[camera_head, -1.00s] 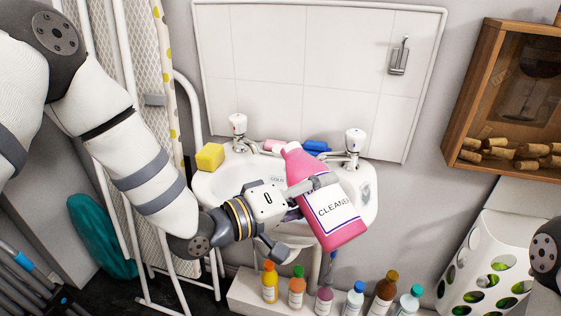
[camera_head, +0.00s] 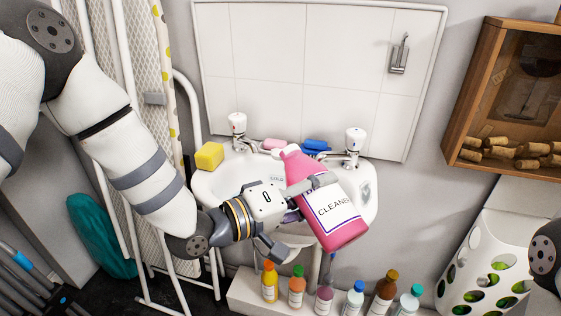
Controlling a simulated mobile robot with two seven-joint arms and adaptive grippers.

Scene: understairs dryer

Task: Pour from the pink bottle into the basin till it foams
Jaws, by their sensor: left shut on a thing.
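The pink bottle (camera_head: 318,187) with a white cleaner label is held over the front of the white basin (camera_head: 207,186). It is tilted, with its neck up and to the left and its base down and to the right. My left gripper (camera_head: 299,212) is shut on the bottle's side, with one finger across its front. The gripper and bottle hide much of the basin's inside. I see no stream from the bottle's mouth. My right gripper is out of view.
A yellow sponge (camera_head: 209,156) sits on the basin's left rim. Two taps (camera_head: 238,126) (camera_head: 354,142) and pink and blue soap-like pieces (camera_head: 316,146) are at its back. Several small bottles (camera_head: 325,294) stand on a ledge below. A wooden cork box (camera_head: 473,95) hangs at right.

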